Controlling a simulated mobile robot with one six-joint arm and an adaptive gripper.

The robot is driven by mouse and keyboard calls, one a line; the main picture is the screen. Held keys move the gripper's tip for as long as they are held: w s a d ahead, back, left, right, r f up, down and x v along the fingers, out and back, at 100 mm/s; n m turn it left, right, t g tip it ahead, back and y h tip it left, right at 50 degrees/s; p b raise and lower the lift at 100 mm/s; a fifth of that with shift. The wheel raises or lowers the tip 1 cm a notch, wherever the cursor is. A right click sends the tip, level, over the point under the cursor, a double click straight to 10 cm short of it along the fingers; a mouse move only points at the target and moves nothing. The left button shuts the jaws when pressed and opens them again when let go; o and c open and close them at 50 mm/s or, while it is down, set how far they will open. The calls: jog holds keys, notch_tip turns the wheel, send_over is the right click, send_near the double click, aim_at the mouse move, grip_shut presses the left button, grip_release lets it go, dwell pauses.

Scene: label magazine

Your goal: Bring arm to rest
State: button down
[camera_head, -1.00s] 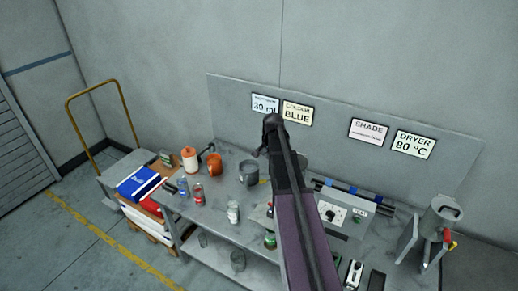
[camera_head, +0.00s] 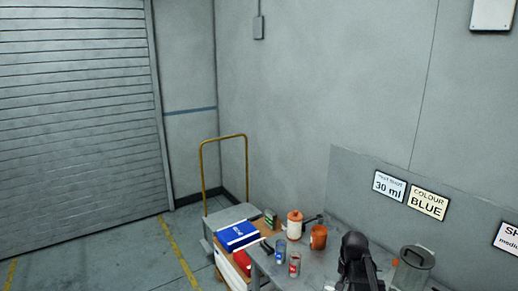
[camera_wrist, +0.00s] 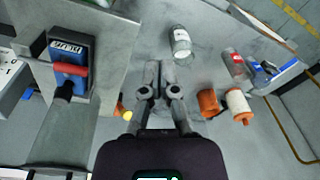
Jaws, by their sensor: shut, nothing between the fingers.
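My gripper (camera_wrist: 160,72) shows in the wrist view with its two fingers together and nothing between them. It is above the grey workbench (camera_wrist: 120,35), apart from the objects there. In the head view the dark end of my arm (camera_head: 355,262) shows at the bottom right, in front of the bench; its fingertips cannot be made out there. A clear jar with a light cap (camera_wrist: 180,42) stands just beyond the fingertips to the right in the wrist view.
A blue box (camera_head: 238,236) lies by the yellow-handled trolley (camera_head: 203,165). A blue unit with a red handle (camera_wrist: 70,68) is at left in the wrist view.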

jog(key=s+a+f+n+g+b, duration=0.1)
jog(key=s+a+f+n+b, duration=0.5)
jog(key=s+a+f, duration=0.3)
jog(key=shift+s+a+b, duration=0.75)
jog(key=shift+s+a, duration=0.3)
jog(key=shift+d, duration=0.1)
